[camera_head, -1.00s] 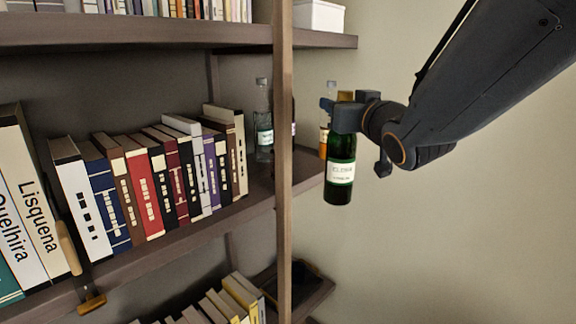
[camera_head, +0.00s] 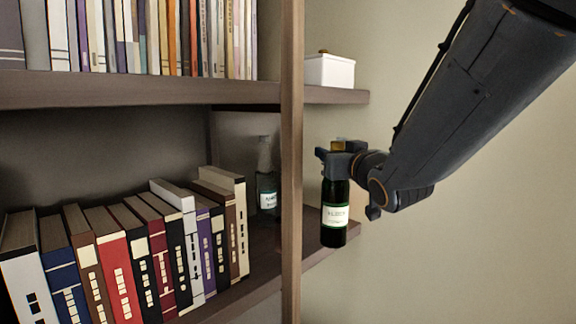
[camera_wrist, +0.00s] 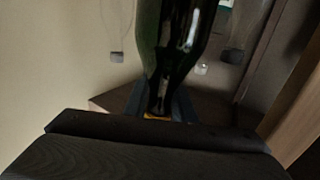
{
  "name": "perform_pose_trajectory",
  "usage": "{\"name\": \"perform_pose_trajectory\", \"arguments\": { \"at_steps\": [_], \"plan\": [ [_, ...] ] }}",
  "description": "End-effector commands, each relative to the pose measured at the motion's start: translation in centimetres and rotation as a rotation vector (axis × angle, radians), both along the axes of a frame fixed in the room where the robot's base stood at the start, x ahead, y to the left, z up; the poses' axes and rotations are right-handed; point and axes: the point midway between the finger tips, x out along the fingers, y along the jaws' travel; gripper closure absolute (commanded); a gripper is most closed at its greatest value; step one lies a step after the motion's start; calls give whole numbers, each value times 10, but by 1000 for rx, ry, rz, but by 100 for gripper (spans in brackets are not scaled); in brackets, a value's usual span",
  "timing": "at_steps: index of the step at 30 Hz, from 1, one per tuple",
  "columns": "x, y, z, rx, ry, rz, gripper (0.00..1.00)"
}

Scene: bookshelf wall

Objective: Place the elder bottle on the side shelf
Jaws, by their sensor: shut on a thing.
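The elder bottle (camera_head: 335,212) is dark green with a white label and a yellowish cap. My gripper (camera_head: 338,152) is shut on its neck and holds it upright. In the head view the bottle appears in front of the side shelf (camera_head: 312,260), the short board right of the wooden post. I cannot tell whether its base touches the board. In the wrist view the bottle (camera_wrist: 172,45) fills the middle, with its neck between the fingers of my gripper (camera_wrist: 160,108). Part of the side shelf is hidden behind the bottle and the post.
A wooden post (camera_head: 292,150) stands just left of the bottle. A white box (camera_head: 330,70) sits on the upper side shelf above my gripper. The wall at right is bare.

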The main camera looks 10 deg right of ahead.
Motion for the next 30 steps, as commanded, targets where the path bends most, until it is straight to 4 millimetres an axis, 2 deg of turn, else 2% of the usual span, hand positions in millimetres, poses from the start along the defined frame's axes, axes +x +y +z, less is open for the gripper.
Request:
{"name": "perform_pose_trajectory", "arguments": {
  "at_steps": [3, 18, 21, 30],
  "plan": [
    [22, 3, 2, 0, -2, 3, 100],
    [106, 10, 3, 0, -2, -3, 100],
    [116, 10, 3, 0, -3, -3, 100],
    [129, 11, 2, 0, -4, -4, 100]
  ]
}}
